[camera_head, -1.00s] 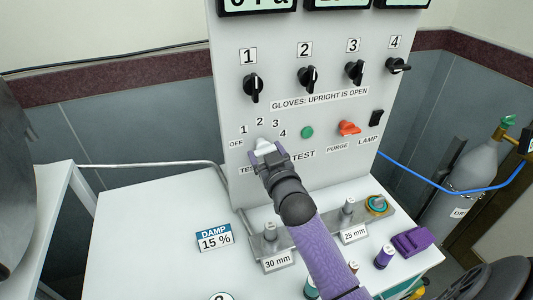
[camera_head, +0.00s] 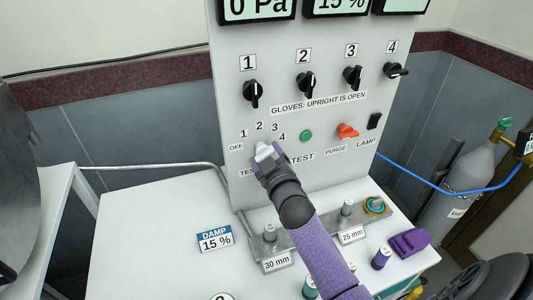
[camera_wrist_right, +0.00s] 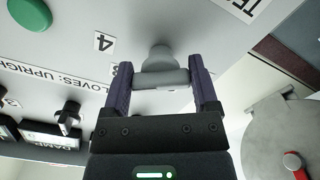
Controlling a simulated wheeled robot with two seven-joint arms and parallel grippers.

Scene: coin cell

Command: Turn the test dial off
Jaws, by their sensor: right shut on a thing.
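The test dial (camera_head: 263,147) is a pale grey knob low on the left of the upright panel (camera_head: 233,100), under the marks OFF, 1, 2, 3 and 4. My right gripper (camera_head: 268,155) is on it and hides much of it. In the right wrist view the dial's grey bar (camera_wrist_right: 162,79) lies crosswise between the two purple fingers of my right gripper (camera_wrist_right: 160,85), which are shut on it. Which mark the dial points at is hard to tell. My left gripper is not in view.
Several black knobs (camera_head: 253,92) stand in a row above. A green button (camera_head: 306,136), an orange purge handle (camera_head: 346,131) and a black lamp switch (camera_head: 374,121) are to the right. Below, a metal rail (camera_head: 325,232) with posts lies on the white bench (camera_head: 140,230).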

